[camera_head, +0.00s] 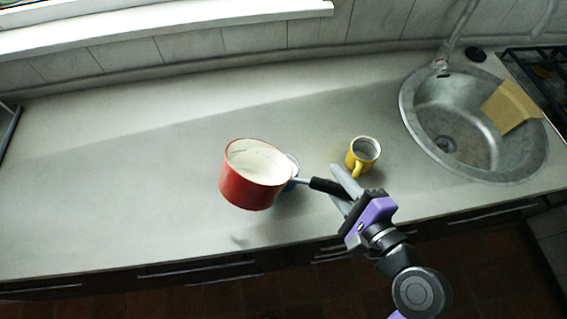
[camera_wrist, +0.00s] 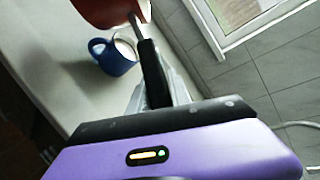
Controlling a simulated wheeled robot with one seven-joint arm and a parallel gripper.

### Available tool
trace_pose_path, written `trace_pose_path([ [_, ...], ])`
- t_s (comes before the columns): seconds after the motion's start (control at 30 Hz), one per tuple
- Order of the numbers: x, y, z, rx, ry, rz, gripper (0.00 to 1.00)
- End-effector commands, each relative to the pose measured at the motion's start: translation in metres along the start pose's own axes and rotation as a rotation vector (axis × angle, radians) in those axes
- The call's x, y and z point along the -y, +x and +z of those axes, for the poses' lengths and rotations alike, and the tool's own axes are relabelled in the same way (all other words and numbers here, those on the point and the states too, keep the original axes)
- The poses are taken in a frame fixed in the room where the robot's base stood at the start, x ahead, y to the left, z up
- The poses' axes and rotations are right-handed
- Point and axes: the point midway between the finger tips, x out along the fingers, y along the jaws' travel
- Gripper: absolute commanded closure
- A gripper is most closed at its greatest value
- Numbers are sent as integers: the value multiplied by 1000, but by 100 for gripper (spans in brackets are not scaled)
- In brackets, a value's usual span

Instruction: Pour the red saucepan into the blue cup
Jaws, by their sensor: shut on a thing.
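The red saucepan (camera_head: 247,192) has a cream inside and a black handle (camera_head: 326,186). My gripper (camera_head: 343,189) is shut on that handle and holds the pan raised over the counter, roughly level. In the wrist view the pan (camera_wrist: 104,12) shows only in part at the top, with the handle (camera_wrist: 153,75) running between the fingers. The blue cup (camera_wrist: 113,57) stands upright on the counter, below and beside the pan, with something pale inside. In the head view the cup (camera_head: 292,172) is mostly hidden behind the pan. Whether the pan holds anything is not clear.
A yellow mug (camera_head: 362,154) stands on the counter right of the pan, close to my gripper. A round metal sink (camera_head: 440,130) with a tan cloth or sponge (camera_head: 510,106) lies further right. The counter (camera_head: 110,180) is clear on the left.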

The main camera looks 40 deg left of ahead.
Motion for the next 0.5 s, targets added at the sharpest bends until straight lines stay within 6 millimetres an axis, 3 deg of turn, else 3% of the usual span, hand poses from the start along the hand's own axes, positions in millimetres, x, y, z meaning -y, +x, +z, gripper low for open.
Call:
trace_pose_path([
  [0.5,3,1,-2,6,30,10,100],
])
